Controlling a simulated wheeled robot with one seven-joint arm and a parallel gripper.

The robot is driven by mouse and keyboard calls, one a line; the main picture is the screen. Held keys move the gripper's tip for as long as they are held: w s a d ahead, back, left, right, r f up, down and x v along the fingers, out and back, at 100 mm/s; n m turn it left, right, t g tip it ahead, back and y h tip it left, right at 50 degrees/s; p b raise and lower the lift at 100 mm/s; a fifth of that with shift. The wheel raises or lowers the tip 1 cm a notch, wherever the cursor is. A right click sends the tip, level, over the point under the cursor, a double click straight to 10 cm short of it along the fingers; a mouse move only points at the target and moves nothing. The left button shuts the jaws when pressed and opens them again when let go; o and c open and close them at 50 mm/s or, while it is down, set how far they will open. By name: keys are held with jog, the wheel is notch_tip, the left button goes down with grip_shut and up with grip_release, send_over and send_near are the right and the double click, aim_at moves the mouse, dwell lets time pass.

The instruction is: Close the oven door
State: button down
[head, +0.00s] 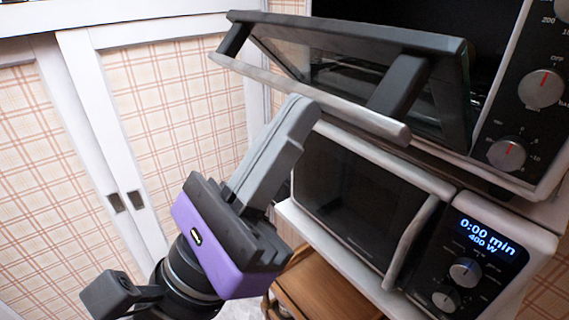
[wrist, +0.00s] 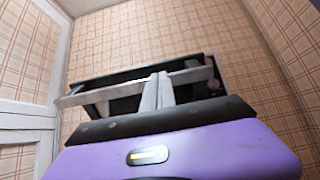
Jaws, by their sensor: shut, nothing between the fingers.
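The oven door (head: 375,75) hangs partly open in the head view, tilted out from the upper oven, with a dark frame, a glass pane and a long grey handle bar (head: 300,93) along its outer edge. My gripper (head: 303,108) is shut and empty. Its fingertips point up and are just below the handle bar; I cannot tell whether they touch it. In the wrist view the door (wrist: 115,82) shows from below, with the handle (wrist: 95,96) behind the fingers of my gripper (wrist: 158,82).
The oven's knob panel (head: 535,100) is at the right. Below stands a microwave (head: 360,200) with a lit display and a protruding handle, above a wooden shelf (head: 320,290). White sliding doors with plaid panels (head: 170,100) line the left.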

aim_at(330, 19)
jog(key=d+r+g+y+p, duration=0.1)
jog(key=r, duration=0.1)
jog(key=w+d+r+g+y+p, duration=0.1)
jog(key=r, duration=0.2)
jog(key=w+d+r+y+p, duration=0.1)
jog(key=r+y, duration=0.1)
jog(key=r, duration=0.1)
jog(key=shift+d+r+g+p, duration=0.1)
jog(key=shift+g+p, duration=0.25)
jog(key=shift+g, duration=0.05)
jog(key=shift+g+y, duration=0.5)
jog(key=shift+y, duration=0.4)
jog(key=w+d+r, duration=0.1)
jog(key=d+r, duration=0.1)
jog(key=w+d+r, duration=0.1)
jog(key=w+d, duration=0.1)
jog(key=shift+d+r+p, duration=0.1)
jog(key=shift+r+p, duration=0.25)
jog(key=shift+p, duration=0.05)
jog(key=shift+w+d+r, duration=0.55)
jog(key=shift+d+r, duration=0.15)
jog(key=shift+d, duration=0.15)
jog(key=shift+d, duration=0.1)
